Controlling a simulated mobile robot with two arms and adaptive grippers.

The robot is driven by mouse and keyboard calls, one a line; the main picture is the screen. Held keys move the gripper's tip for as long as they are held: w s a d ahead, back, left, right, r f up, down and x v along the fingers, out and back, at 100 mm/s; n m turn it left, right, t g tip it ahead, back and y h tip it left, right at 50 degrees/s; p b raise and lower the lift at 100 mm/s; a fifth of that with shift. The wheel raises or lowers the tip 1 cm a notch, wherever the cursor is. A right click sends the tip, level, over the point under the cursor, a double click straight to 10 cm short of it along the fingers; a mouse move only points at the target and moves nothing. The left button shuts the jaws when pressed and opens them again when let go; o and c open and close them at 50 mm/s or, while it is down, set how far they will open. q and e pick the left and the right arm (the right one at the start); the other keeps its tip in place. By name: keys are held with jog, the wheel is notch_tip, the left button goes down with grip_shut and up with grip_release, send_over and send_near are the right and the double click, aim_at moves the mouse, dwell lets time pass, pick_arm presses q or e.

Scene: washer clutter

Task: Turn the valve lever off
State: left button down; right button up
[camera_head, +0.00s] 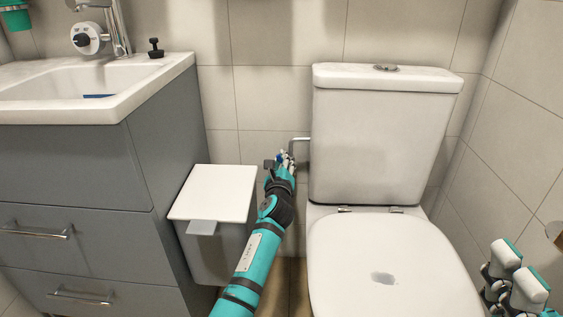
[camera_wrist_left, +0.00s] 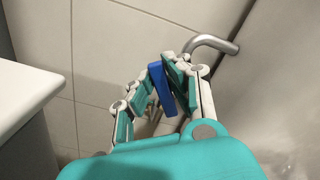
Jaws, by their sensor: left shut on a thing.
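The blue valve lever (camera_wrist_left: 160,88) stands tilted between the fingers of my left gripper (camera_wrist_left: 150,103), against the right-hand finger in the left wrist view. Some brass-coloured metal shows below it, and the rest of the valve body is hidden by my gripper. In the head view my left gripper (camera_head: 284,160) is at the wall between the white-lidded bin and the toilet, with a bit of blue at its tip. It is shut on the lever. My right gripper (camera_head: 516,272) is at the lower right, beside the toilet seat, and its opening is unclear.
A metal pipe (camera_wrist_left: 212,42) bends into the toilet cistern (camera_head: 385,140) just right of my left gripper. The bin (camera_head: 213,192) stands close on the left, beside the grey vanity (camera_head: 75,170). The toilet lid (camera_head: 390,270) is down. The tiled wall is close behind.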

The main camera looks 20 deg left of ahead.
pick_arm(q)
jog(key=c, duration=1.3)
grip_release()
jog(key=v, duration=1.2)
